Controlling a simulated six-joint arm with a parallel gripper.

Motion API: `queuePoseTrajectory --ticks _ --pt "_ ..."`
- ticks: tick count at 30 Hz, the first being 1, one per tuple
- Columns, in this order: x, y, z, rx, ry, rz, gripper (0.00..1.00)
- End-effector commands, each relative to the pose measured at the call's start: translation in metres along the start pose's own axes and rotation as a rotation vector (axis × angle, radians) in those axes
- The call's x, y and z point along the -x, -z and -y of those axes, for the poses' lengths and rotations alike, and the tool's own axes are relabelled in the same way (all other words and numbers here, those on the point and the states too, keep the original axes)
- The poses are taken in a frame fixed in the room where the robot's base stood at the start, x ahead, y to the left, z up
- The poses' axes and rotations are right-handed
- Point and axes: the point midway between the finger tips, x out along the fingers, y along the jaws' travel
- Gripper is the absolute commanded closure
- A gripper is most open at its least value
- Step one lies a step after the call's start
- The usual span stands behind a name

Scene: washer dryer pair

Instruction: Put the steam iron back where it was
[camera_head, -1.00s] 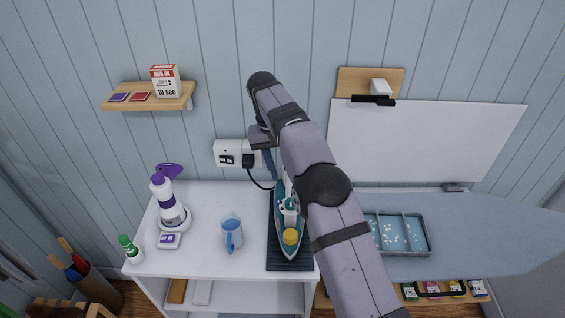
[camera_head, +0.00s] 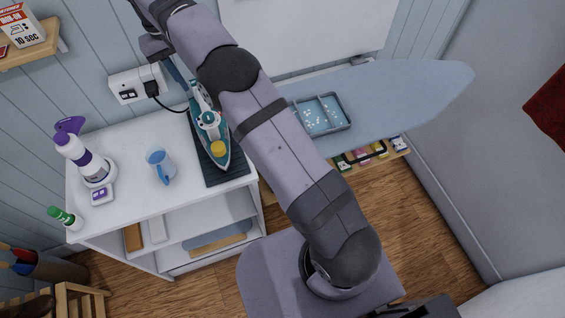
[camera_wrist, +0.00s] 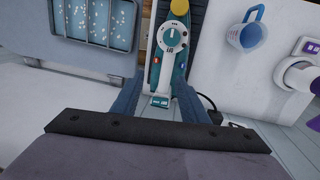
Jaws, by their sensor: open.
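The steam iron (camera_head: 208,128) is teal and white with a yellow cap. It lies on a dark ribbed mat (camera_head: 221,170) on the right part of the white cabinet top. In the wrist view the iron (camera_wrist: 168,50) is straight ahead, its rear end near my gripper (camera_wrist: 160,105). The two blue fingers stand apart on either side of that end, and I cannot tell whether they touch it. In the head view my gripper (camera_head: 178,72) is at the wall end of the iron, partly hidden by my arm.
A blue measuring jug (camera_head: 160,166), a spray bottle (camera_head: 84,155) and a green-capped bottle (camera_head: 65,217) stand left on the cabinet. A wall socket (camera_head: 138,86) with plug and cord is behind. The ironing board (camera_head: 400,95) with a bead tray (camera_head: 321,115) is right.

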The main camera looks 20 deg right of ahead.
Motion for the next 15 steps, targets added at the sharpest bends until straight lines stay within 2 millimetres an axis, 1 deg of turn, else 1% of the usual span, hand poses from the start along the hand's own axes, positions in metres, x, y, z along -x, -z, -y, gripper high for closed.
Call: queuePoseTrajectory --ticks 1,5,8,11,14,15 --pt "0.001 -0.005 -0.009 0.002 0.006 0.003 0.6" --pt "-0.003 -0.021 -0.029 0.014 0.029 0.006 0.6" --pt "-0.007 -0.038 -0.045 0.021 0.047 0.005 0.6" --pt "-0.014 -0.059 -0.06 0.026 0.066 0.006 0.6" --pt "-0.022 -0.085 -0.073 0.028 0.083 0.006 0.6" --pt "-0.026 -0.096 -0.079 0.028 0.091 0.006 0.6"
